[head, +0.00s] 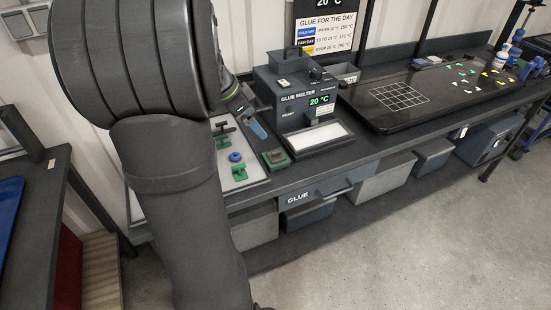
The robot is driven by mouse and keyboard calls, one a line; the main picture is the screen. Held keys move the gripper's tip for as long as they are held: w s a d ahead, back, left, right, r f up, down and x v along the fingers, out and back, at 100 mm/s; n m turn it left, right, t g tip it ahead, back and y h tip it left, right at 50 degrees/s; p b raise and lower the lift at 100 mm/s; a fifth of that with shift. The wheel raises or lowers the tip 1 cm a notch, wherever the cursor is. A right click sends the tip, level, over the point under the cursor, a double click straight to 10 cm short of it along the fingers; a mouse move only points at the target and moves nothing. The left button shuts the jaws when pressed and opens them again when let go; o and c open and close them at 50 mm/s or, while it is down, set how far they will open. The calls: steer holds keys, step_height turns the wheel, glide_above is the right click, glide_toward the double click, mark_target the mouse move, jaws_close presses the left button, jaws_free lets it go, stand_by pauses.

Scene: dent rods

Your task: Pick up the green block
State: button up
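A small green block (276,160) with a dark top lies on the bench, just left of the glue melter's white tray. Two other green pieces lie on the pale board at left: one with a blue knob (239,169) and one with a dark T-shaped top (222,141). My gripper (243,106) is mostly hidden behind my arm and lies up and left of the green block, apart from it in the picture. A blue piece (257,129) shows just below it; I cannot tell whether it is held. The fingers are too small and dark to read.
The glue melter (301,98) stands close behind the green block. Its white tray (318,138) is right beside the block. A black mat (440,90) with a white grid and scattered coloured pieces lies at right. The bench's front edge is close to the block.

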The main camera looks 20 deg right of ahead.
glide_toward(276, 152)
steer(key=x, duration=0.5)
steer(key=shift+s+d+r, duration=0.1)
steer(key=shift+s+d, duration=0.05)
steer(key=shift+d, duration=0.2)
steer(key=shift+a+f+x, duration=0.1)
steer(key=shift+a+x, duration=0.1)
steer(key=shift+x, duration=1.15)
steer(key=shift+a+f+x, duration=0.1)
steer(key=shift+a+x, duration=0.1)
steer(key=shift+x, duration=1.15)
steer(key=shift+w, duration=0.2)
steer(key=c, duration=1.2)
steer(key=shift+o, duration=0.2)
steer(key=shift+r, duration=0.1)
